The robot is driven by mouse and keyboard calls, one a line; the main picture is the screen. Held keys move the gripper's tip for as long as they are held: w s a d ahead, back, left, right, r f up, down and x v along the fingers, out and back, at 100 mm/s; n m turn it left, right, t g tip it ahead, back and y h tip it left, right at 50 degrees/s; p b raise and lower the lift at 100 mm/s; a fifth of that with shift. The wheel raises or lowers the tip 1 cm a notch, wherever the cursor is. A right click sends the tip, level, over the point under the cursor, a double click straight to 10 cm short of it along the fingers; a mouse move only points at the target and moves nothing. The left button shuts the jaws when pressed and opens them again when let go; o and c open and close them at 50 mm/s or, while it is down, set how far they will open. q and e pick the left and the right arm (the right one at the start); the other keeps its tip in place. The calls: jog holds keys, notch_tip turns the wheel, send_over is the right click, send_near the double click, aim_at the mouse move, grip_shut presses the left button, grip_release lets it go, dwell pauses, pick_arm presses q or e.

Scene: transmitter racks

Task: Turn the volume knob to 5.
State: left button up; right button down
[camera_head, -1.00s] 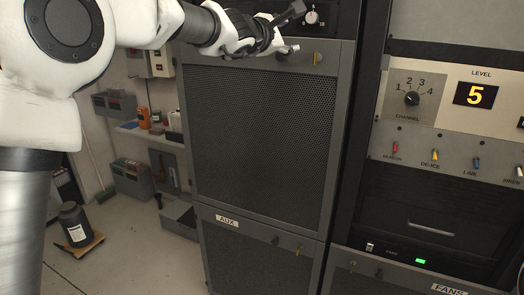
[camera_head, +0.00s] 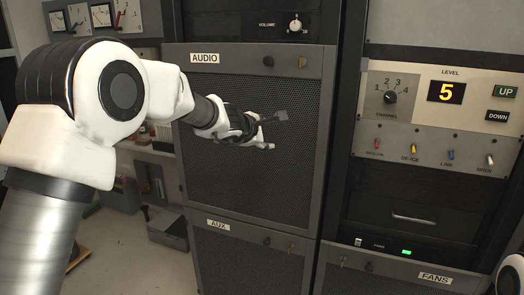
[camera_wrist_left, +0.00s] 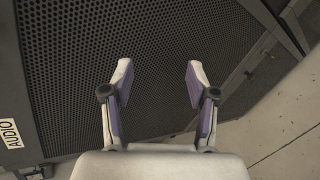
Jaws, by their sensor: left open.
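The volume knob (camera_head: 295,25) is a small white-faced dial with a dark marking, on the black VOLUME panel above the AUDIO door. Its setting is too small to read surely. My left gripper (camera_head: 276,131) is open and empty in front of the dark mesh of the AUDIO door, below the knob and apart from it. In the left wrist view, the two fingers of my left gripper (camera_wrist_left: 158,82) are spread with only mesh between them. The knob does not show in the wrist view. My right gripper is not in view.
The AUDIO door (camera_head: 250,85) has a latch and key lock at its top edge. To the right are the CHANNEL knob (camera_head: 390,97), a LEVEL display (camera_head: 446,92) reading 5, UP (camera_head: 506,92) and DOWN (camera_head: 498,116) buttons and several toggle switches. Gauges (camera_head: 100,15) stand at the upper left.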

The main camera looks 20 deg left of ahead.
pick_arm(q)
jog(key=f, duration=0.3)
jog(key=shift+s+f+g, duration=0.3)
jog(key=shift+s+f, duration=0.05)
jog(key=shift+s, duration=0.05)
